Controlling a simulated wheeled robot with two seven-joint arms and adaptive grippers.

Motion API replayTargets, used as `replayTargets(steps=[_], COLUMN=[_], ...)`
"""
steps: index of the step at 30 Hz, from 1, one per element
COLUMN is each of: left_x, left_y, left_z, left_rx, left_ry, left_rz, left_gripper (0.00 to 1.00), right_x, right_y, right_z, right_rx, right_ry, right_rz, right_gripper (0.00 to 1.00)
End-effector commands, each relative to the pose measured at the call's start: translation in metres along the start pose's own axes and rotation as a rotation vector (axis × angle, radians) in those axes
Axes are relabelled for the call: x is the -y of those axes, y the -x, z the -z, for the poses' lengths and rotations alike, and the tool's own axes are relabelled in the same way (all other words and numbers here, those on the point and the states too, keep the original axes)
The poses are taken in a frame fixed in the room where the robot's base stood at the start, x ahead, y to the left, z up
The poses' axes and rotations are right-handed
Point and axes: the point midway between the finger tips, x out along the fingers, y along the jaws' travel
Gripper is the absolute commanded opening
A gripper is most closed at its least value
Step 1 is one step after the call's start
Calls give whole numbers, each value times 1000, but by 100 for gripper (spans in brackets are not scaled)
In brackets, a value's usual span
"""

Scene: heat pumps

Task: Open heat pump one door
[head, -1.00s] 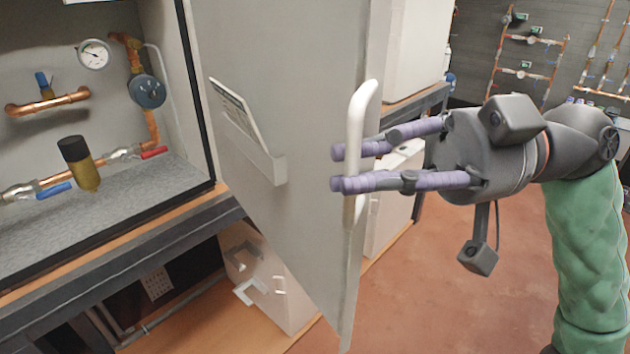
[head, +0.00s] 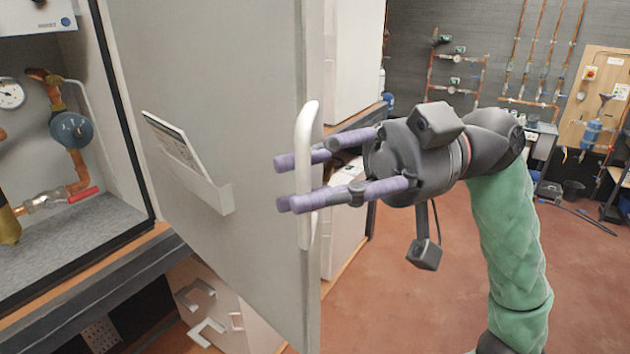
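The heat pump door (head: 235,75) is a tall grey panel. It stands swung out from the cabinet (head: 50,235) at the left, whose inside shows. A white bar handle (head: 306,130) is upright near the door's free edge. My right gripper (head: 285,183) comes in from the right with its purple fingers on either side of the handle. One finger passes behind the bar and one in front, with a visible gap between them, so it looks open around the bar. I cannot tell whether a finger touches the bar. My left gripper is out of view.
A paper holder (head: 190,165) is fixed to the door's face. White units stand behind the door. The reddish floor (head: 400,310) at the right is largely clear.

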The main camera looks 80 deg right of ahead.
Motion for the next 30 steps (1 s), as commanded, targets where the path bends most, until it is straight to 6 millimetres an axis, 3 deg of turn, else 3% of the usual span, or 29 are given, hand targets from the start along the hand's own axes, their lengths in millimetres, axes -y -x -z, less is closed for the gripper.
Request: replayTargets(steps=[8, 21, 30], left_x=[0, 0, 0], left_y=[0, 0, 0], left_z=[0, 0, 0], left_rx=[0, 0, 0], left_ry=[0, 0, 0], left_rz=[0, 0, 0], left_gripper=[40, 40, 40], right_x=[0, -1, -1], right_y=[10, 90, 118], right_z=[0, 0, 0], right_rx=[0, -3, 0], right_ry=[2, 0, 0], right_rz=[2, 0, 1], right_gripper=[29, 29, 29])
